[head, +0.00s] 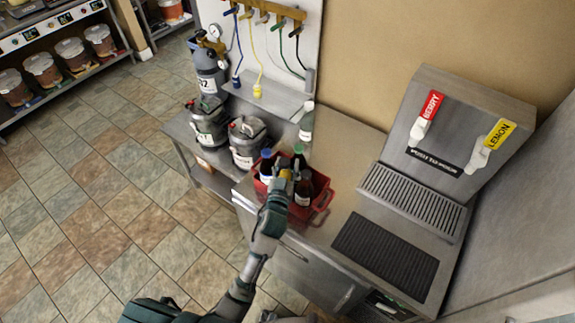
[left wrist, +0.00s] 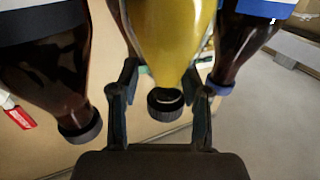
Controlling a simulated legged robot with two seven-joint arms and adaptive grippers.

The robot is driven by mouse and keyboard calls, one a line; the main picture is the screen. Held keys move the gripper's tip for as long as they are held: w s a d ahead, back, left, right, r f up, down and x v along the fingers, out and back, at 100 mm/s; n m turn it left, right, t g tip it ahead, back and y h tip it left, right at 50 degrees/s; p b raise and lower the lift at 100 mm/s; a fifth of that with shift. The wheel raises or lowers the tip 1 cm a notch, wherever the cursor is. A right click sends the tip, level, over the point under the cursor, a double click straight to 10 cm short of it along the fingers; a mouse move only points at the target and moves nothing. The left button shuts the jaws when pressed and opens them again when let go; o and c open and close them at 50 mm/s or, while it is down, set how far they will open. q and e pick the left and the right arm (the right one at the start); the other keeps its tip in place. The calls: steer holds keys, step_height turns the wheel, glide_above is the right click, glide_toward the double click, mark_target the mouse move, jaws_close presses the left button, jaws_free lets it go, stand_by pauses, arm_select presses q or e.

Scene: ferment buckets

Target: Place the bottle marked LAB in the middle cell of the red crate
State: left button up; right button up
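The red crate (head: 320,202) stands on the steel counter with several bottles in it. My left gripper (head: 283,181) reaches over it from the front. In the left wrist view the left gripper (left wrist: 163,92) has its fingers on both sides of the neck and shoulder of a yellow bottle (left wrist: 172,35) with a black cap; they look closed on it. The yellow bottle (head: 286,174) is among the other bottles in the crate, partly hidden by the gripper. Dark brown bottles (left wrist: 45,75) (left wrist: 240,45) flank it. I cannot read LAB on any bottle. My right gripper is not in view.
A pale bottle (head: 307,122) stands behind the crate. Steel kegs (head: 247,142) (head: 208,122) stand to the left. A dispenser (head: 440,130) with BERRY and LEMON taps and a black mat (head: 386,254) are at the right. Counter between crate and mat is clear.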

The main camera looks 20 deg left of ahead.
arm_select(q)
steer(key=shift+a, duration=0.25)
steer(key=shift+s, duration=0.1)
steer(key=s+d+b, duration=0.1)
steer(key=s, duration=1)
steer(key=shift+s+r, duration=0.2)
steer(key=shift+s, duration=0.2)
